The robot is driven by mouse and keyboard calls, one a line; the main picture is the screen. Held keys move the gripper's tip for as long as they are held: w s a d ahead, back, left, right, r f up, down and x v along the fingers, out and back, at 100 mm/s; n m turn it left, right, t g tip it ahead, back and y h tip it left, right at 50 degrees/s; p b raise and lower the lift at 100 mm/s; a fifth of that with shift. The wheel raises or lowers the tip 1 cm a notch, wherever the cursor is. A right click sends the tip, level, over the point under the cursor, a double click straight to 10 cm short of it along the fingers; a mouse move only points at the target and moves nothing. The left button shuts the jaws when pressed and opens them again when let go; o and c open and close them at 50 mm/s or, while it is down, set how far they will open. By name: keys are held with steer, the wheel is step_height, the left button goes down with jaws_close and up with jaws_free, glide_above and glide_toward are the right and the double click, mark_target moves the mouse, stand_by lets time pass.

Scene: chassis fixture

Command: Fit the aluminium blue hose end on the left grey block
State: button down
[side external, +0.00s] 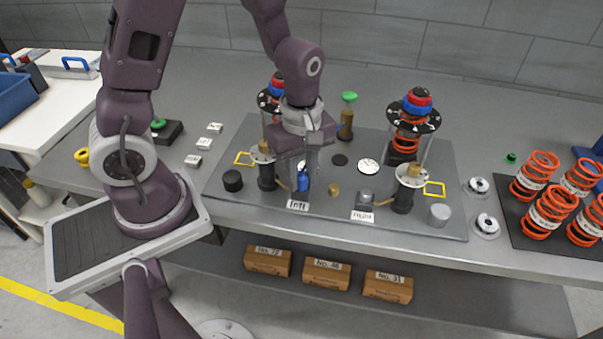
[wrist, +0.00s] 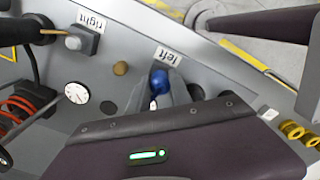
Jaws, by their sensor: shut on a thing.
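My gripper (side external: 303,178) points down at the left station and is shut on the blue hose end (side external: 303,182). In the wrist view, the blue hose end (wrist: 160,80) shows as a shiny blue rounded top between the grey fingers (wrist: 160,98). It is just behind the "left" label (side external: 297,205), which also shows in the wrist view (wrist: 168,56). The left grey block is hidden by the gripper and hose end, so I cannot tell whether the hose end touches it. The right grey block (side external: 366,196) stands behind its "right" label (side external: 362,216), with nothing blue on it.
Two spring struts stand on the plate (side external: 440,225); the right strut (side external: 408,130) is clear, the left one partly behind my arm. A brass knob (side external: 334,190), a black cylinder (side external: 232,181) and a green-capped bottle (side external: 348,115) are nearby. Orange springs (side external: 548,205) stand far right.

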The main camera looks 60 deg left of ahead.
steer(key=shift+f, duration=0.1)
stand_by(0.3)
steer(key=c, duration=1.1)
jaws_free()
steer(key=shift+r, duration=3.5)
